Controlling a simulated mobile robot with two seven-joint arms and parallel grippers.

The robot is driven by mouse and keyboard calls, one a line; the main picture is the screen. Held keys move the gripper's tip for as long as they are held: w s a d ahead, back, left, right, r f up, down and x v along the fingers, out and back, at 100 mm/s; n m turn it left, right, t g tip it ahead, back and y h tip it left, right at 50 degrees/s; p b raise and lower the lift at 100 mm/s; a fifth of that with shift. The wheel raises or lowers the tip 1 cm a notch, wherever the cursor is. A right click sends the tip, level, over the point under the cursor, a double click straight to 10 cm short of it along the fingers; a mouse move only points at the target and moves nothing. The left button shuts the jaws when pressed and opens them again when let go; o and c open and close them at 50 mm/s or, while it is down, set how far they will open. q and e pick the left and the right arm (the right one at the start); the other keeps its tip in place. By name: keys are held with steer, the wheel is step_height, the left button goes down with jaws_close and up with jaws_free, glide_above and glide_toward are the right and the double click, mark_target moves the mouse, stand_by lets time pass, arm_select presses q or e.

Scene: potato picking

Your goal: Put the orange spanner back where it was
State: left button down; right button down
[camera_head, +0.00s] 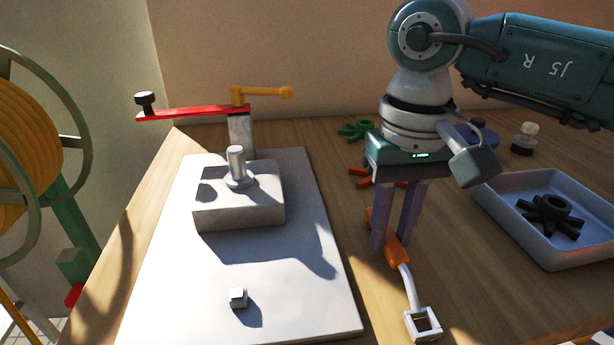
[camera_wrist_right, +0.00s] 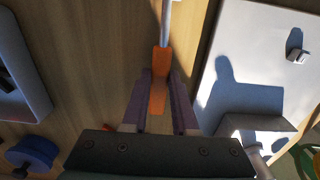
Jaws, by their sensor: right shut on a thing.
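The orange spanner (camera_head: 398,251) has an orange handle, a pale metal shaft and a square open ring at its end, which points to the front of the table. My right gripper (camera_head: 391,241) points down and is shut on the orange handle. In the right wrist view the handle (camera_wrist_right: 162,62) lies between the two purple fingers (camera_wrist_right: 160,105), with the shaft running away to the top edge. The spanner is low over the wood, right of the white plate; I cannot tell if it touches the table. My left gripper is out of view.
The white plate (camera_head: 173,300) bears a grey block (camera_head: 238,211) with an upright post, and a small square peg (camera_head: 238,298). A red bar (camera_head: 195,112) with a yellow handle stands behind. A blue-grey tray (camera_head: 500,216) with a black star knob (camera_head: 550,216) is at right. A green knob (camera_head: 357,129) lies behind.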

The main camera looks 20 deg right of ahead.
mark_target(391, 238)
steer(key=shift+f, duration=0.2)
steer(key=c, duration=0.7)
jaws_free()
steer(key=shift+r, duration=0.1)
steer(key=shift+r, duration=0.5)
step_height(391, 238, up, 11)
steer(key=shift+r, duration=0.15)
